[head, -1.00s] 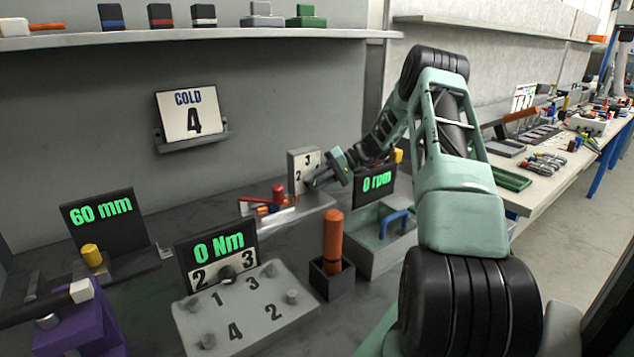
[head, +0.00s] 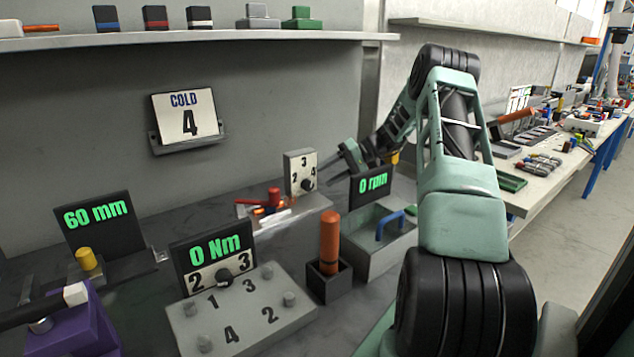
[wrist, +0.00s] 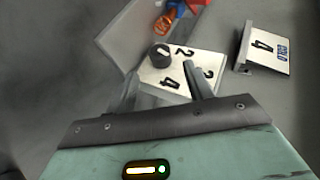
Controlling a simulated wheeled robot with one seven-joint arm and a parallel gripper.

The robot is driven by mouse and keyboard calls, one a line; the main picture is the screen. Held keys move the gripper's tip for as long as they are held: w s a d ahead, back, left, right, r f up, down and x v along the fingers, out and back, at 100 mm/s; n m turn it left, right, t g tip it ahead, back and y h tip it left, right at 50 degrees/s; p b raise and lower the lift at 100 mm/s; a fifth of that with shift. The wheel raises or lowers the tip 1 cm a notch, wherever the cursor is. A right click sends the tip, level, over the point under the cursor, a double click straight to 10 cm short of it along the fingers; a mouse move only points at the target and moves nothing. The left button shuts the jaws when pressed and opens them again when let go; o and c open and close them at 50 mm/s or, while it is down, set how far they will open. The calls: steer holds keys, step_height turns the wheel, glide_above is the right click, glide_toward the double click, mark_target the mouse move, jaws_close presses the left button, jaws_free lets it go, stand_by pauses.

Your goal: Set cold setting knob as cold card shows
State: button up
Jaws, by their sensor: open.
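The cold card (head: 186,116) on the back wall reads "COLD 4"; it also shows at the right of the wrist view (wrist: 266,50). The white dial panel (head: 297,166) stands upright on a grey block, with 2, 3 and 4 visible. Its round black knob (head: 308,184) sits low on the panel, and it also shows in the wrist view (wrist: 160,53). The knob's pointer is too small to read. My gripper (head: 346,156) is open and empty, right of the panel and apart from the knob. In the wrist view, a finger crosses the panel's edge.
A 0 rpm display (head: 371,184) stands close below my gripper. Red and orange parts (head: 268,202) lie left of the panel block. An orange-handled tool (head: 329,236) stands in a dark holder in front. A second dial (head: 222,276) has a 0 Nm display.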

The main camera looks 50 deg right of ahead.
steer(key=v, duration=1.1)
steer(key=shift+s+d, duration=0.25)
steer(key=shift+r, duration=0.1)
